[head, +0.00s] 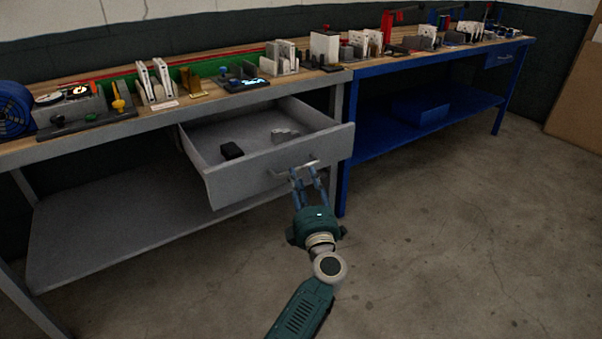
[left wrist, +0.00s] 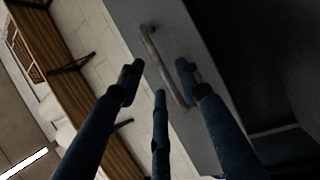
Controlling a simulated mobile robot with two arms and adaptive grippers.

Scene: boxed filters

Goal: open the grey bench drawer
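The grey bench drawer (head: 235,185) is pulled well out from under the grey bench (head: 130,122), its inside showing. Its bar handle (head: 282,173) is on the front panel and also shows in the left wrist view (left wrist: 163,62). My left gripper (head: 306,172) is at the right part of the handle. In the left wrist view its fingers (left wrist: 158,75) are spread, with the handle between them and gaps visible beside it. It looks open and not clamped on the bar. My right gripper is not in view.
A small black box (head: 231,151) and a grey stepped piece (head: 285,135) lie in the drawer. The bench top carries several fixtures and parts. A blue bench (head: 345,150) stands close to the drawer's right side. The concrete floor (head: 450,220) in front is clear.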

